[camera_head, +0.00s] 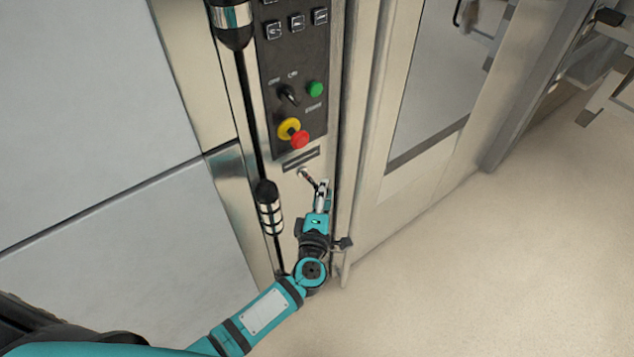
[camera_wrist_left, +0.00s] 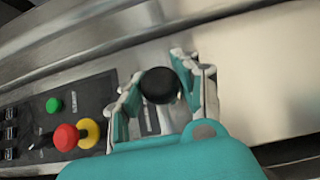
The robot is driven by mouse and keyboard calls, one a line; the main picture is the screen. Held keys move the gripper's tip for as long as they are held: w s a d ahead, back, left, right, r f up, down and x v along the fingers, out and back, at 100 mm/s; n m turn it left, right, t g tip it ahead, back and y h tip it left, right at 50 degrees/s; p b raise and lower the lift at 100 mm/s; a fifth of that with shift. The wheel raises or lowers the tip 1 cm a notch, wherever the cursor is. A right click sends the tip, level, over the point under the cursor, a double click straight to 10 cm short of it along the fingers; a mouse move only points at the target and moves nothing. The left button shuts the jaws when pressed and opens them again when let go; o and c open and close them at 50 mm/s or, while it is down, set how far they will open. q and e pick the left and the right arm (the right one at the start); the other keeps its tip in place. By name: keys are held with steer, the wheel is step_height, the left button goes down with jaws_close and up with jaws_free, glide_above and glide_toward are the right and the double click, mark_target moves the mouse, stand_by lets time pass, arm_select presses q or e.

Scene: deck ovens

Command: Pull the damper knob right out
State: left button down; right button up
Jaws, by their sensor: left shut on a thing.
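The damper knob (camera_wrist_left: 159,86) is a round black knob, seen in the left wrist view between the two fingers of my left gripper (camera_wrist_left: 160,85). The fingers sit on either side of it and are shut on it. In the head view my left gripper (camera_head: 322,187) is at the steel panel below the black control panel. There the knob itself is mostly hidden by the fingers, and a thin rod (camera_head: 309,178) runs from the panel to the fingertips. How far the knob stands out from the panel is hard to tell. My right gripper is not in view.
The control panel (camera_head: 290,75) above carries a red button (camera_head: 299,139) with a yellow collar, a green button (camera_head: 315,89) and a black switch (camera_head: 288,95). A dark vertical handle bar (camera_head: 270,205) stands left of the gripper. Open floor (camera_head: 480,260) lies to the right.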

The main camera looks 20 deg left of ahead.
arm_select(q)
steer(key=shift+s+d+f, duration=0.1)
steer(key=shift+s+f, duration=0.1)
steer(key=shift+f, duration=0.05)
steer(key=c, duration=1.4)
jaws_free()
steer(key=o, duration=0.5)
steer(key=shift+s+d+r, duration=0.1)
steer(key=shift+s, duration=0.05)
steer(key=shift+r, duration=0.1)
steer(key=s, duration=0.4)
steer(key=s+d, duration=0.1)
steer(key=s, duration=0.6)
steer(key=shift+s+d, duration=0.2)
steer(key=shift+s, duration=0.2)
